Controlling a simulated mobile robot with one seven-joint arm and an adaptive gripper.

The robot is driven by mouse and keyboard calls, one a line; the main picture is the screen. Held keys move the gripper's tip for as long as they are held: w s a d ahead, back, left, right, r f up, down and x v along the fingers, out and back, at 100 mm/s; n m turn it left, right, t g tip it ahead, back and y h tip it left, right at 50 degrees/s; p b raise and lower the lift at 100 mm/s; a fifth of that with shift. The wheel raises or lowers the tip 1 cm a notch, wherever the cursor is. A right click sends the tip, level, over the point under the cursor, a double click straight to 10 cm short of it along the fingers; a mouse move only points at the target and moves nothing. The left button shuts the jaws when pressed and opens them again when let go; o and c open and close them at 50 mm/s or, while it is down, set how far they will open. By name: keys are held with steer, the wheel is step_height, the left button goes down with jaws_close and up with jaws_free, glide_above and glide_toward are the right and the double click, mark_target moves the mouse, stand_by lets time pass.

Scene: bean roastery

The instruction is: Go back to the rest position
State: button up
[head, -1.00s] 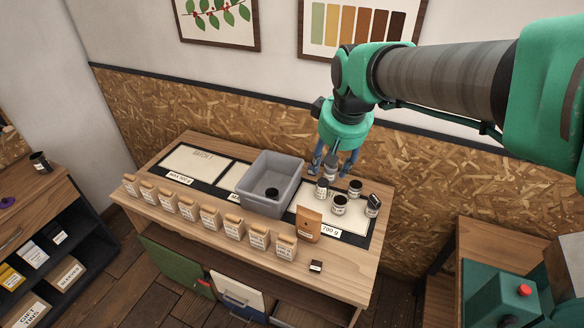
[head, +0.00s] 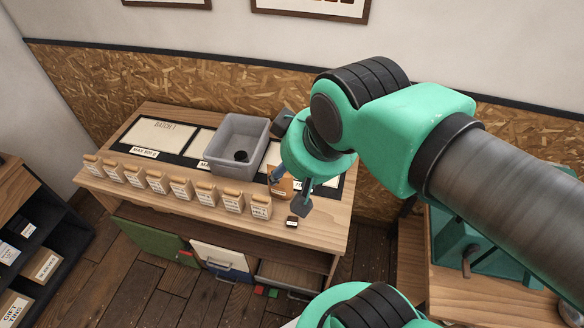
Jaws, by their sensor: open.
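My gripper (head: 291,190) is in the head view, hanging at the front right of the wooden counter (head: 320,222). Its two fingers are apart, with nothing seen held between them. A brown paper bag (head: 283,186) shows partly behind the fingers. My arm covers the right end of the counter, so the jars that stood there are hidden.
A small dark-topped box (head: 292,221) lies near the front right.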

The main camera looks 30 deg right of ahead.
step_height(320, 180, down, 11)
steer(key=b, duration=1.1)
